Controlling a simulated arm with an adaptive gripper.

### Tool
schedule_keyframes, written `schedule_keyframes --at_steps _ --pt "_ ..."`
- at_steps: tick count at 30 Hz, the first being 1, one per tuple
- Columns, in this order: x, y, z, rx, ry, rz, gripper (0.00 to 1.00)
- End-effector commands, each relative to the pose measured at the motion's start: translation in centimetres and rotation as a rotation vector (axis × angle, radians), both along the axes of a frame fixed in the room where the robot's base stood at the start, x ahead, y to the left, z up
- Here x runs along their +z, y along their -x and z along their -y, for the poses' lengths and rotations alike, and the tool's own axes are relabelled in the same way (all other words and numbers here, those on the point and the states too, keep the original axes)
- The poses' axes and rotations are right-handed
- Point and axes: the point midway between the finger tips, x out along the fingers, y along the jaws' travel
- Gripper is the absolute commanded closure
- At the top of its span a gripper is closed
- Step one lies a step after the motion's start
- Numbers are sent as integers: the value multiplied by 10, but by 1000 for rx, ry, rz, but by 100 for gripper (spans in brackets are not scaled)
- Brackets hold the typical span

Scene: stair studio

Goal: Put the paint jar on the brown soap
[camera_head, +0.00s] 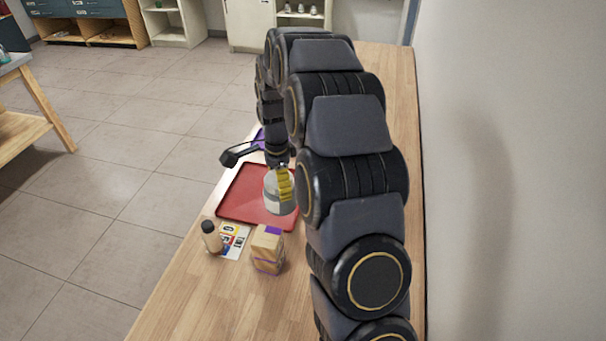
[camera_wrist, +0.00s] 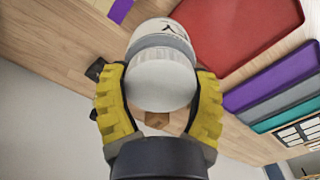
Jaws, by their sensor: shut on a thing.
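The paint jar is a white-grey jar (camera_head: 279,196) with a dark mark on its side. It also shows in the wrist view (camera_wrist: 158,82), end toward the camera. My gripper (camera_head: 285,182) is shut on it, with a yellow ridged finger on each side in the wrist view (camera_wrist: 161,80). In the head view the jar overlaps the red tray; whether it touches anything below is unclear. A small brown block (camera_wrist: 157,121), perhaps the brown soap, shows below the jar in the wrist view, mostly hidden by the jar and gripper.
The red tray (camera_head: 240,204) lies on the wooden table. In front are a dark-capped bottle (camera_head: 211,237), a printed card (camera_head: 236,238) and a tan block with purple marks (camera_head: 267,254). Purple (camera_wrist: 258,91), grey and teal trays lie farther along.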

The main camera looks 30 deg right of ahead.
Motion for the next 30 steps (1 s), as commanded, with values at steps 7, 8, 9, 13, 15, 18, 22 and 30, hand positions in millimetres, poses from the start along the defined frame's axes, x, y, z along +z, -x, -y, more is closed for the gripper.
schedule_keyframes --at_steps 7,8,9,13,15,18,22,30 --pt "7 5 15 -83 0 8 70" --pt "9 6 22 -122 0 10 70" --pt "13 9 33 -188 -2 14 70" --pt "29 28 84 -480 -5 21 70" --pt "38 42 114 -659 -6 27 70" --pt "46 69 151 -903 -6 21 70" --pt "54 100 188 -1160 -5 19 70" --pt "57 126 219 -1387 -4 10 70"
